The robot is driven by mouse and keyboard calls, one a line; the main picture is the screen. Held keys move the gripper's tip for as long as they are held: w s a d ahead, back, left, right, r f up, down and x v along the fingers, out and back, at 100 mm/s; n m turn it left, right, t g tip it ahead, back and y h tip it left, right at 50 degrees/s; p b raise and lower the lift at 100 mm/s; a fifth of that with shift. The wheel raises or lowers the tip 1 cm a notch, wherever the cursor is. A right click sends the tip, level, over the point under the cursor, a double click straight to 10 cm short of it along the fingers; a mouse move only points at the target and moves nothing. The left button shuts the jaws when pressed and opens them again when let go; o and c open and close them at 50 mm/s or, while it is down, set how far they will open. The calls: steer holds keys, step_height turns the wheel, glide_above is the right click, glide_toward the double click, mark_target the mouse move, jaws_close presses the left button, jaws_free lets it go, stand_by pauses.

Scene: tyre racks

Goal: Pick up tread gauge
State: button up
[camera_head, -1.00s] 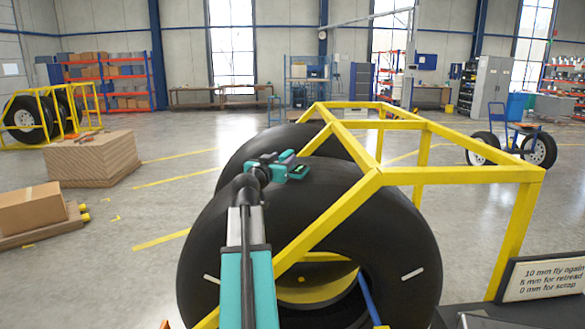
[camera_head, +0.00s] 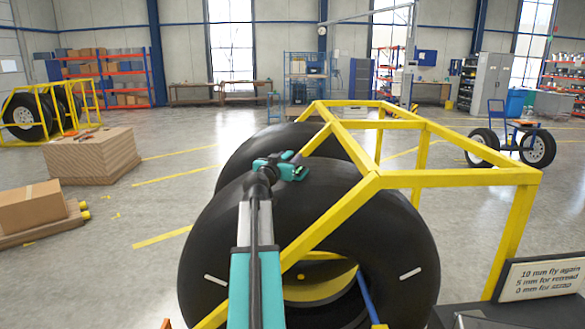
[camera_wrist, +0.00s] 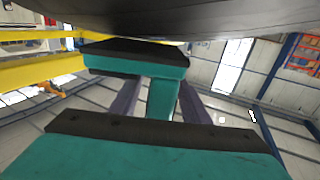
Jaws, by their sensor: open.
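I cannot make out the tread gauge for certain in either view. My gripper (camera_head: 292,169) is above the top of the near black tyre (camera_head: 235,225) in the head view, at the end of my teal and grey arm. Its fingers look small there, and whether they touch the tyre is unclear. In the wrist view the teal jaws with dark pads stand apart, so my gripper (camera_wrist: 140,88) is open, and I see nothing held between them. The dark tyre surface (camera_wrist: 200,18) fills the top of the wrist view, close to the far jaw.
A yellow frame (camera_head: 450,177) surrounds the tyres, with bars right of my arm. A second tyre (camera_head: 255,150) stands behind. A sign (camera_head: 545,278) sits at lower right. A brown stack (camera_head: 92,158) and a carton (camera_head: 30,203) are at left. Open floor lies between.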

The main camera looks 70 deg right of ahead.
steer(key=shift+d, duration=0.85)
steer(key=shift+c, duration=0.4)
jaws_close()
